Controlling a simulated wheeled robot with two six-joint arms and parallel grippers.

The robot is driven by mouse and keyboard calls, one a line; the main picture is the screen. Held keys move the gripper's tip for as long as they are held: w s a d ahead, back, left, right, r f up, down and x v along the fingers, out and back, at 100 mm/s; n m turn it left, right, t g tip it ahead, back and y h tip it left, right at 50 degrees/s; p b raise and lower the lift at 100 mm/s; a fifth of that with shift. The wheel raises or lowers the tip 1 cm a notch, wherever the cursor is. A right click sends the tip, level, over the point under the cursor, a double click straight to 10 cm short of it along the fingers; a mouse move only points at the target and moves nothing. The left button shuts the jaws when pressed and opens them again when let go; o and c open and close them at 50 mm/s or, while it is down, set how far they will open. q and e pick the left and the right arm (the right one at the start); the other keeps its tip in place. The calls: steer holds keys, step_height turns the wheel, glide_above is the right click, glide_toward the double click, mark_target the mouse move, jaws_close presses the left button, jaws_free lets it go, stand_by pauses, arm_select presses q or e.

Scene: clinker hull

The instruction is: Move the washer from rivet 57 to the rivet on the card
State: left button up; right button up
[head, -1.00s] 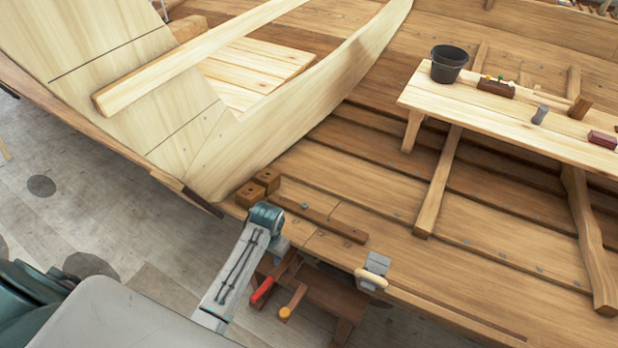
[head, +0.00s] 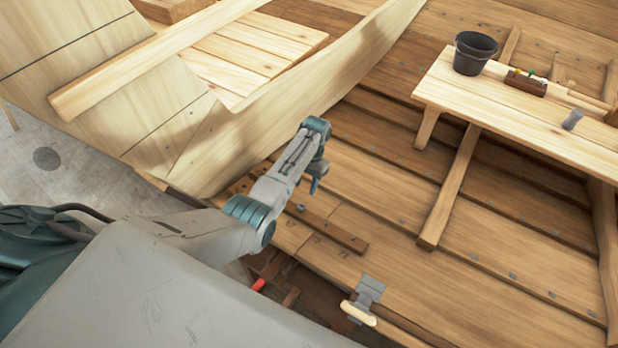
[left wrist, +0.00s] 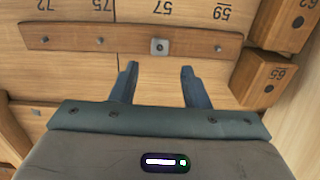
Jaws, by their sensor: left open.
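In the left wrist view a small square grey washer (left wrist: 159,46) sits around a rivet on a dark wooden strip (left wrist: 205,44), just below the mark 57 (left wrist: 162,6). My left gripper (left wrist: 158,68) is open and empty, its two fingers pointing at the strip on either side of the washer's line, short of it. In the head view my left gripper (head: 314,187) hangs above the strip (head: 340,234) on the hull planks. I cannot make out the card in either view. My right gripper is not in view.
A bench (head: 470,105) with a black bucket (head: 475,54) stands at the right. A grey clamp (head: 365,295) sits on the hull edge.

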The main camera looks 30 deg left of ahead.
mark_target(302, 205)
arm_select(q)
steer(key=b+x, duration=0.2)
steer(key=x, duration=0.1)
steer(key=b+x, duration=0.2)
steer(key=x, duration=0.1)
steer(key=shift+w+f+b, duration=0.2)
steer(key=shift+f+b, duration=0.05)
steer(key=shift+b, duration=0.05)
steer(key=shift+s+f, duration=0.15)
steer(key=shift+f, duration=0.05)
steer(key=shift+s+f, duration=0.15)
steer(key=shift+f, duration=0.2)
steer(key=shift+s+f, duration=0.1)
steer(key=shift+f, duration=0.4)
steer(key=c, duration=0.8)
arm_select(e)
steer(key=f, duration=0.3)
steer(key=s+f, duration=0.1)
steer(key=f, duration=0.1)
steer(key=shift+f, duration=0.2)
arm_select(q)
steer(key=shift+r, duration=0.15)
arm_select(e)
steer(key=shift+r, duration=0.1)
